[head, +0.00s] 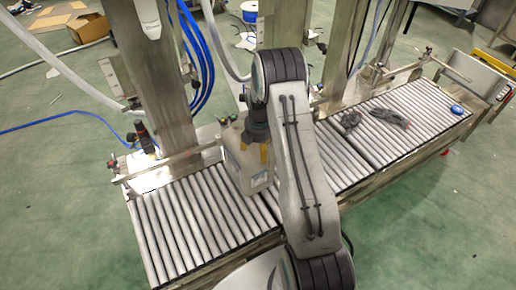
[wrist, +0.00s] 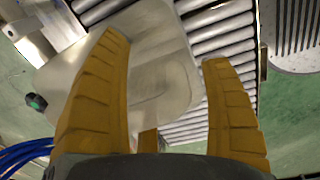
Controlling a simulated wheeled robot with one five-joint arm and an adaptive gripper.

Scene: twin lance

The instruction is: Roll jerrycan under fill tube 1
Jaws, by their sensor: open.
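A pale, translucent jerrycan (head: 236,151) stands upright on the roller conveyor (head: 172,225), partly hidden behind my arm in the head view. My gripper (head: 254,151) is at its upper part, with yellow fingers pointing down. In the wrist view my gripper (wrist: 165,50) is open, and the jerrycan's pale body (wrist: 155,75) fills the space between and beyond the fingers. I cannot tell whether either finger touches it. A white tube end (head: 149,20) hangs at the top, left of the jerrycan; I cannot tell which fill tube it is.
A metal post (head: 155,75) and side guide rail (head: 170,160) stand along the conveyor's far side. Dark cable-like items (head: 390,117) and a blue object (head: 457,109) lie on the rollers at right. The rollers left of the jerrycan are clear.

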